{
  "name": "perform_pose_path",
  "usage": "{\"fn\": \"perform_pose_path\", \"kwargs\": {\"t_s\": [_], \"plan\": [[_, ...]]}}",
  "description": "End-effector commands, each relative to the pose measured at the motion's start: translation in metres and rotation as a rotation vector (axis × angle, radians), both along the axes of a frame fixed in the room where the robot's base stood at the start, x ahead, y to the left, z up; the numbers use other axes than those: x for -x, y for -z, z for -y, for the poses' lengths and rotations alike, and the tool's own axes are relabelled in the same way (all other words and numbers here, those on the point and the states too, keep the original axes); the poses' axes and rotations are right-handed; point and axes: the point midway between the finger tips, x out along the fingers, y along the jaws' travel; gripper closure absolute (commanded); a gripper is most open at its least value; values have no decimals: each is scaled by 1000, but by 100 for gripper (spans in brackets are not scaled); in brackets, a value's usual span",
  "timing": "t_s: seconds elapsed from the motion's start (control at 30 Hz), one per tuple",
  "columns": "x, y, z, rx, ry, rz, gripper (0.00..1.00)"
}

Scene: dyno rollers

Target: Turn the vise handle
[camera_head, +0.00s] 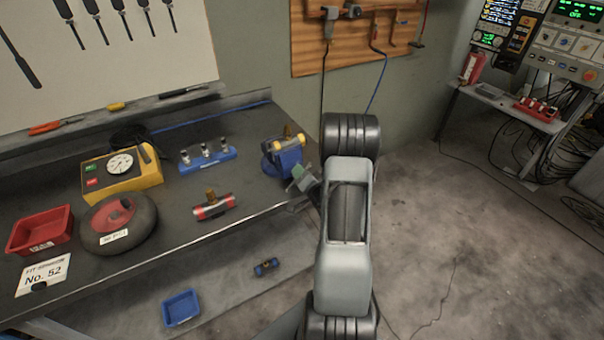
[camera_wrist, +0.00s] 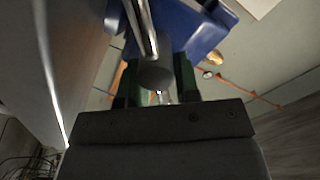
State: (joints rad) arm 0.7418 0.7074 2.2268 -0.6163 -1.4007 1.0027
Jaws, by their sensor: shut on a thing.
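The blue vise (camera_head: 282,162) stands at the right end of the dark workbench, with a yellow cylinder-shaped part on top. It also shows at the top of the wrist view (camera_wrist: 196,30). The vise handle (camera_wrist: 146,30) is a grey metal bar with a round knob at its near end, running up the wrist view. My gripper (camera_wrist: 157,82) has green fingers on either side of the knob end and is shut on the handle. In the head view my gripper (camera_head: 303,180) is small, just in front of the vise, and the handle is hard to make out there.
A red cylinder with a brass fitting (camera_head: 213,206), a blue rack (camera_head: 208,158), a yellow gauge box (camera_head: 122,174), a round black-and-red object (camera_head: 118,222) and a red tray (camera_head: 40,230) are on the bench. A blue tray (camera_head: 181,307) lies lower down.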

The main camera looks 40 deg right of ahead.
Motion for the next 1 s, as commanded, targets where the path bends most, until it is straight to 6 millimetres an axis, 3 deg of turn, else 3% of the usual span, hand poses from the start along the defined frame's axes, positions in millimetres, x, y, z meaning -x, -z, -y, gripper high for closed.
{"fn": "perform_pose_path", "kwargs": {"t_s": [0.7, 1.0], "plan": [[1, 8, 4, -414, 0, 57, 94], [1, 9, 4, -509, 1, 69, 94]]}}
